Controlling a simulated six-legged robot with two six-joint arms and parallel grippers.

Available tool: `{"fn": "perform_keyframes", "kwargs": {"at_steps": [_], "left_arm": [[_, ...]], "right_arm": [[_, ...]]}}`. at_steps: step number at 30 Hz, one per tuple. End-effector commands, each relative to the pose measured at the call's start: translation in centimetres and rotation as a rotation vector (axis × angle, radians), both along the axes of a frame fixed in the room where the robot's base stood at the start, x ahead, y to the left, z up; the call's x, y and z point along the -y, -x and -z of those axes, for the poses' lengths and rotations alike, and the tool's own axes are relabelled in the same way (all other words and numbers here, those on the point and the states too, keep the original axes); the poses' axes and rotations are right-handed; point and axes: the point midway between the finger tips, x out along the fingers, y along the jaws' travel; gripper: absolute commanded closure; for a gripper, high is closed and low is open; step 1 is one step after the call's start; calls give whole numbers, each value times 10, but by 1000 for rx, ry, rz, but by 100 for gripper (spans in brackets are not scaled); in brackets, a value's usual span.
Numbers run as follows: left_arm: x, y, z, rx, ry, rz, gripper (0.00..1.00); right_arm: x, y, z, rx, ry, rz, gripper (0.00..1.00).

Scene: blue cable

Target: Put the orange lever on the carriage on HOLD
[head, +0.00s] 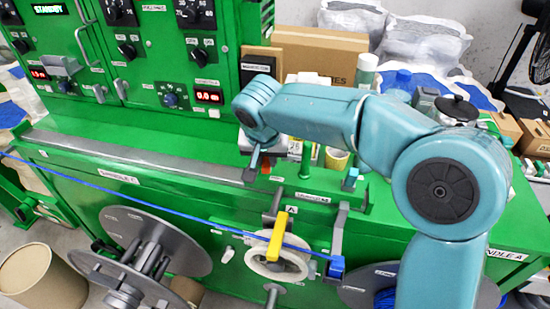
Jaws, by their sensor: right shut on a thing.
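My right gripper (259,166) reaches down from the upper right to the carriage area on the front ledge of the green machine. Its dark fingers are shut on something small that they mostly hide. A small orange-red piece, which looks like the orange lever (277,178), shows just beside the fingertips. The HOLD marking and the lever's exact position are too small to read. Below, a yellow arm (277,236) stands in front of a white pulley (262,262). The blue cable (180,211) runs from the left edge past the pulley to a blue block (336,266). My left gripper is out of view.
The green machine's control panel (150,60) with knobs and red displays stands at the back left. Large grey reels (140,235) sit in front at lower left, beside a brown bin (38,275). Cardboard boxes (315,50), bottles and bags crowd the back right.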

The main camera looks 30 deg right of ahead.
Motion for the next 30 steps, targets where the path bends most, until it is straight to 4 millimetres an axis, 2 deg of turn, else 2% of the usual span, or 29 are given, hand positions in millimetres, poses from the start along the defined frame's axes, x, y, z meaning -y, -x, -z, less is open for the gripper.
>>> {"fn": "perform_keyframes", "kwargs": {"at_steps": [5, 15, 30], "left_arm": [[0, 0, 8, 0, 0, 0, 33], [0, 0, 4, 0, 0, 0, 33], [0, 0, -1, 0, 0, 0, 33]], "right_arm": [[-9, -6, 1, -1, 0, 147, 100], [-16, -16, -1, -1, -1, 416, 100], [-18, -23, -2, 2, -2, 584, 100]]}}
